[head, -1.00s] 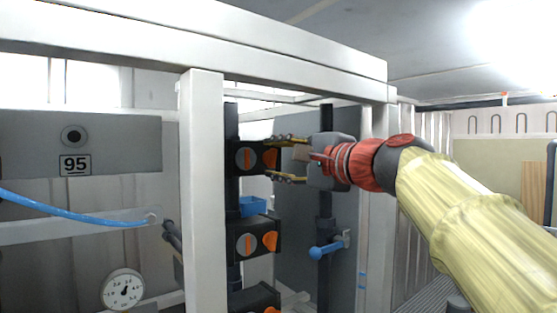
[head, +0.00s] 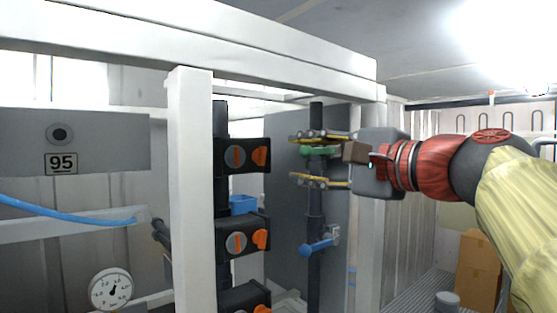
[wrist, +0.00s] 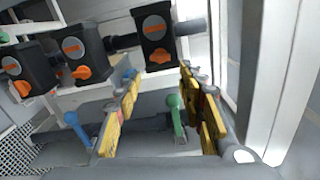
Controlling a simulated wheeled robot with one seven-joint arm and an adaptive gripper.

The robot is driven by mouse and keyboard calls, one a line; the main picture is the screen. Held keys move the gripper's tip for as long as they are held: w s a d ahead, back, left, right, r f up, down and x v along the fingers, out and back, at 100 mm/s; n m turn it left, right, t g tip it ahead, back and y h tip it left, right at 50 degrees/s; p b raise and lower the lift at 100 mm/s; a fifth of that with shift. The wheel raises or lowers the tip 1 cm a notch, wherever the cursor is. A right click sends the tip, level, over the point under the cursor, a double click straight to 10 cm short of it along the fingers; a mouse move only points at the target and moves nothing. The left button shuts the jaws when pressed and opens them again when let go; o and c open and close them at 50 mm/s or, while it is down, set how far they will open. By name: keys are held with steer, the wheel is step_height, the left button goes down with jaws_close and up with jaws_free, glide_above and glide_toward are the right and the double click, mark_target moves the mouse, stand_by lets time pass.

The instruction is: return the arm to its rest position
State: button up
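My gripper (head: 322,160) is in the middle of the head view, pointing left, with its yellow-edged fingers apart and nothing held between them. It is to the right of the black valve blocks with orange handles, with a gap to the upper valve (head: 243,156). A green handle (head: 318,151) shows between the fingers in the head view; in the wrist view the green handle (wrist: 175,112) also lies between them, seemingly beyond the tips. My arm reaches in from the right side of the head view.
A white frame post (head: 190,190) stands left of the valves. A middle valve (head: 243,239) and a blue handle (head: 318,247) on a dark pipe are below my gripper. A pressure gauge (head: 110,289) is at lower left. Cardboard boxes (head: 478,270) stand at right.

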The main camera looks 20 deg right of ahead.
steer(key=shift+s+d, duration=0.15)
steer(key=shift+s, duration=0.4)
steer(key=d+f+n+g+h, duration=0.1)
steer(key=d+f+g+h, duration=0.15)
steer(key=f, duration=0.55)
steer(key=d+f+n+g+h, duration=0.1)
steer(key=d+f, duration=0.2)
steer(key=f, duration=0.5)
steer(key=s+a+f+n+g+h+b, duration=0.1)
steer(key=s+f+n+g, duration=0.2)
steer(key=f, duration=0.8)
steer(key=s+a+f+n+g+b, duration=0.1)
steer(key=s+a+f+n+g, duration=0.1)
steer(key=f, duration=0.9)
steer(key=s+a+f+n+g+b, duration=0.1)
steer(key=s+a+f+n, duration=0.3)
steer(key=f, duration=0.5)
steer(key=s+a+f+n+g+b, duration=0.2)
steer(key=s+a+f+n, duration=0.3)
steer(key=f, duration=0.4)
steer(key=shift+s+a+f+n, duration=0.15)
steer(key=shift+a+f+n, duration=0.2)
steer(key=shift+a, duration=0.45)
